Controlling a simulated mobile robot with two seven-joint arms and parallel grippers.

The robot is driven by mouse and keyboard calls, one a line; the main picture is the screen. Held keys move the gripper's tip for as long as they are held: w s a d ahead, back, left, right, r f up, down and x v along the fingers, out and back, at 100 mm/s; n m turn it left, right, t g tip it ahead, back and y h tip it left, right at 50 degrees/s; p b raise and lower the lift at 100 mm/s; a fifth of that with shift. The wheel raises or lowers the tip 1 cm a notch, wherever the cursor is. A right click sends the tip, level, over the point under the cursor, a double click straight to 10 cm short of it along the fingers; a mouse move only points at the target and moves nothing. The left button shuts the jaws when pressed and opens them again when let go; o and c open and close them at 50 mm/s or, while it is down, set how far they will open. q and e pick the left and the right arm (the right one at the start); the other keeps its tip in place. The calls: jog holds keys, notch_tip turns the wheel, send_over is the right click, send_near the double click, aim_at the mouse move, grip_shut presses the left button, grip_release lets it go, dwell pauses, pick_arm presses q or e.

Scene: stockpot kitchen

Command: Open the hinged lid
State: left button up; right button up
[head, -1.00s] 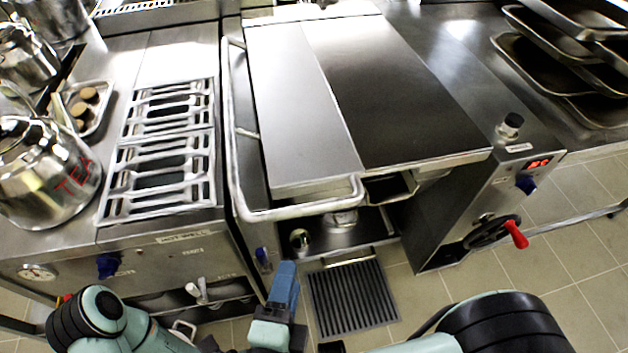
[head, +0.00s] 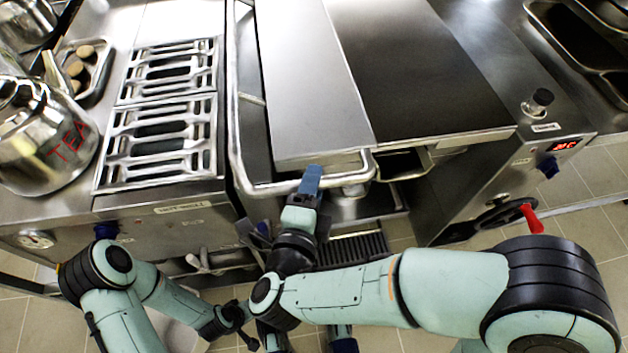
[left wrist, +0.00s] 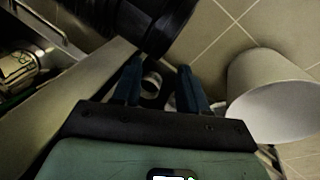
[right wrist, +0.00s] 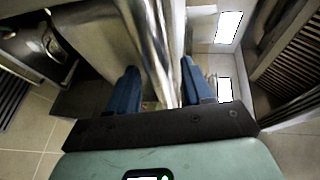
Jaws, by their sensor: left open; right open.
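The hinged lid (head: 420,75) is a wide steel cover lying flat and closed on the cooking unit. A tubular steel handle (head: 236,130) runs along its left side and bends across its front. My right gripper (head: 312,178) is at the front bar, its blue fingers overlapping it in the head view. In the right wrist view the shiny bar (right wrist: 152,45) passes between the open fingers (right wrist: 160,85); contact cannot be told. My left gripper (left wrist: 158,85) is open and low, by a white cylindrical container (left wrist: 270,95); its fingers are not clear in the head view.
A slotted steel rack (head: 160,140) and a kettle marked TEA (head: 45,135) stand left of the lid. A control panel with a red-handled wheel (head: 515,212) is at the right. A floor grate (head: 350,248) lies below the front.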

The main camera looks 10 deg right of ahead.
pick_arm(q)
jog(key=shift+w+a+f, duration=0.1)
jog(key=shift+w+f, duration=0.05)
jog(key=shift+w, duration=0.1)
pick_arm(e)
jog(key=shift+w+d+f, duration=0.1)
jog(key=shift+w+d, duration=0.15)
jog(key=shift+w, duration=0.45)
